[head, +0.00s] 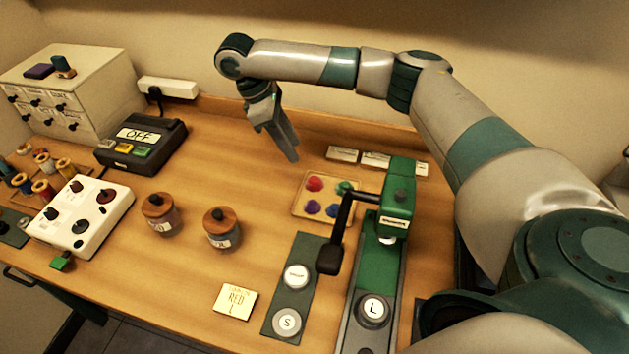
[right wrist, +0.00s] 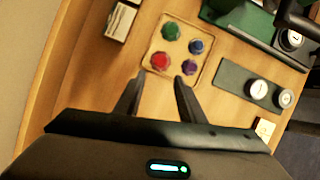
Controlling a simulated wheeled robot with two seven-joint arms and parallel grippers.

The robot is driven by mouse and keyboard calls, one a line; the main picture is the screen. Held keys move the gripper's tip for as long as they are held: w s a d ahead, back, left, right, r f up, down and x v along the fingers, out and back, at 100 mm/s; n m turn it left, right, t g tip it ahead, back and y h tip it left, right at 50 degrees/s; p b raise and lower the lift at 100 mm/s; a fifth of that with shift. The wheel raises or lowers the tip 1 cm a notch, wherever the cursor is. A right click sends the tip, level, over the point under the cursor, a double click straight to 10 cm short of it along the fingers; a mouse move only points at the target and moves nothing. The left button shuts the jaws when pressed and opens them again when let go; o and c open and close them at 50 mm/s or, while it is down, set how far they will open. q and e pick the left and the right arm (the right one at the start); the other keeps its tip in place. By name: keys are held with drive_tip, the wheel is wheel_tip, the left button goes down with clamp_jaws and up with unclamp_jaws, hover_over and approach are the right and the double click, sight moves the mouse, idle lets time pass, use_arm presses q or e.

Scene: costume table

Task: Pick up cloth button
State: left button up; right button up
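A shallow tan tray (head: 298,207) holds the cloth pieces: red (head: 314,184), green (head: 343,187), purple (head: 312,207) and blue (head: 333,211). In the right wrist view the red piece (right wrist: 160,61) and the purple piece (right wrist: 189,67) lie nearest my fingers, with the green (right wrist: 170,31) and blue (right wrist: 196,46) ones beyond. My right gripper (head: 290,150) points downward above the table, behind and left of the tray. Its fingers (right wrist: 158,92) are apart with nothing between them. My left gripper is out of view.
A green press (head: 398,200) with a black lever stands beside the tray. In front are a dark strip with round dies (head: 291,300) and a card reading RED L (head: 235,299). Two lidded jars (head: 222,228) stand left. Small blocks (head: 376,159) lie behind the tray.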

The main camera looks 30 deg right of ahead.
hover_over(313, 179)
drive_tip(key=w+a, duration=0.2)
drive_tip(key=shift+s+a+f+p, duration=0.1)
drive_tip(key=shift+f+p, duration=0.15)
drive_tip(key=shift+f, duration=1.3)
drive_tip(key=shift+s+f+p, duration=0.1)
drive_tip(key=shift+f+p, duration=0.1)
drive_tip(key=shift+f, duration=1.35)
drive_tip(key=shift+s+d+f+p, duration=0.15)
drive_tip(key=shift+d+f+p, duration=0.05)
drive_tip(key=shift+f+p, duration=0.25)
drive_tip(key=p+x, duration=0.1)
drive_tip(key=x, duration=0.2)
drive_tip(key=shift+d+p, duration=0.1)
drive_tip(key=shift+p, duration=0.2)
drive_tip(key=shift+s+d+f, duration=0.1)
drive_tip(key=shift+s+f, duration=0.05)
drive_tip(key=shift+f, duration=0.4)
drive_tip(key=c, duration=0.8)
